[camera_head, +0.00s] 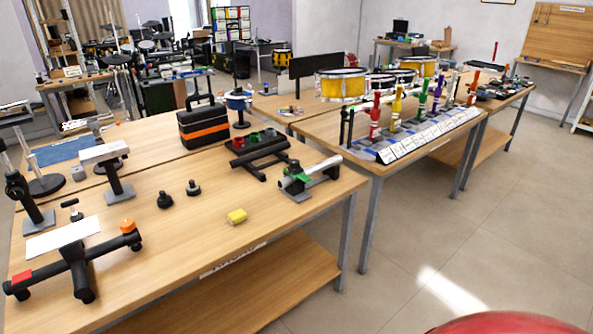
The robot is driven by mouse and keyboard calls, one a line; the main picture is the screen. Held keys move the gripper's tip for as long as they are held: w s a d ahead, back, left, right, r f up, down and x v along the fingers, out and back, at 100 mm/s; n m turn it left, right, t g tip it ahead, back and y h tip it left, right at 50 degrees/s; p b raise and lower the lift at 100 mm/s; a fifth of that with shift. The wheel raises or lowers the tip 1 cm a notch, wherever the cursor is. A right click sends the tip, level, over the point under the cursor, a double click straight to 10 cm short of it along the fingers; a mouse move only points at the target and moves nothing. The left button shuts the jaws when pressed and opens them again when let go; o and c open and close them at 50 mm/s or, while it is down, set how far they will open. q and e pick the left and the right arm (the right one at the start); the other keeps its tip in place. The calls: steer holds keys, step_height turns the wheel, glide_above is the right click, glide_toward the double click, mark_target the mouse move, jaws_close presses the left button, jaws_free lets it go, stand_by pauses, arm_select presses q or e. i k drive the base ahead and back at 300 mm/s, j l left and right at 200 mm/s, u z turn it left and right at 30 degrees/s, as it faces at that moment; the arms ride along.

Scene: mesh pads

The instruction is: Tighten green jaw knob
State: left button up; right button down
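A small clamp device (296,186) with a grey base stands near the right end of the front workbench. Neither of my grippers is in view.
A second table (405,160) with drums and coloured clamps stands behind right. Open floor (450,235) lies at the right.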

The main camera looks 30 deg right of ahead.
mark_target(294, 164)
steer(key=l+u, duration=0.45)
steer(key=l, duration=1.9)
steer(key=i+l+u, duration=0.1)
steer(key=l, duration=0.25)
steer(key=i+l, duration=0.1)
steer(key=l, duration=0.25)
steer(key=i+l+u, duration=0.15)
steer(key=l, duration=0.2)
